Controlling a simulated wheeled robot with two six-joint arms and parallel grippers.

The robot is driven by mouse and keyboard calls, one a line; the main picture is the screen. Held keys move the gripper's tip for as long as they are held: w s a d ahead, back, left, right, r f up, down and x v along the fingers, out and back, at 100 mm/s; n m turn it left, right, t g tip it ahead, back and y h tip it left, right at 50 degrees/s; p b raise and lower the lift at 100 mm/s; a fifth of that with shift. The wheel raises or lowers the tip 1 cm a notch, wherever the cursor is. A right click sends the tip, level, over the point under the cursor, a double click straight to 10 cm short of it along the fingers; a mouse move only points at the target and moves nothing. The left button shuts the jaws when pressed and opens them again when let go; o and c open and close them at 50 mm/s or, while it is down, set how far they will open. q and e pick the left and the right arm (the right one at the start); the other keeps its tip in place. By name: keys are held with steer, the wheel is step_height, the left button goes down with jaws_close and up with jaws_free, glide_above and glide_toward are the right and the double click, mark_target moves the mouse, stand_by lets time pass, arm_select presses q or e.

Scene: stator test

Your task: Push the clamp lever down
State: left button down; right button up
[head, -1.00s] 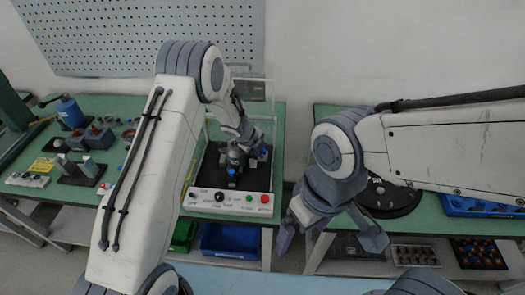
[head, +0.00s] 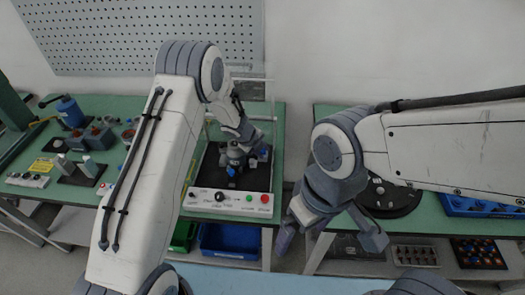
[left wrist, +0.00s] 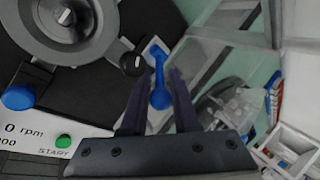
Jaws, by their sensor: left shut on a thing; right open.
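The clamp lever, a blue bar with a rounded end (left wrist: 160,92), stands beside the round grey stator fixture (left wrist: 68,22) in the left wrist view. My left gripper (left wrist: 160,80) has its two dark fingers on either side of the lever and is shut on it. In the head view my left gripper (head: 243,138) reaches down over the black test bed, and its fingers largely hide the fixture. A small patch of blue shows beside it. My right gripper (head: 335,232) is open and empty in front of the right table.
The control panel (head: 228,200) with a knob and green and red buttons lies at the bed's front. A blue knob (left wrist: 18,97) sits beside the fixture. Clear guard panels (left wrist: 228,45) stand close to the left gripper. A blue bin (head: 230,240) is below.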

stand_by(0.5)
arm_select(q)
steer(key=shift+f+b, duration=0.15)
steer(key=shift+b, duration=0.5)
steer(key=f+t+b, duration=0.1)
steer(key=t+b, duration=0.1)
steer(key=b, duration=1)
steer(key=s+f+t+b, duration=0.1)
steer(key=t+b, duration=0.1)
steer(key=b, duration=0.9)
steer(key=s+f+m+t+b, duration=0.1)
steer(key=t+b, duration=0.1)
steer(key=b, duration=1)
steer(key=shift+b, duration=0.75)
steer(key=shift+r, duration=0.1)
steer(key=c, duration=0.7)
jaws_free()
steer(key=shift+a, duration=0.1)
steer(key=shift+o, duration=0.2)
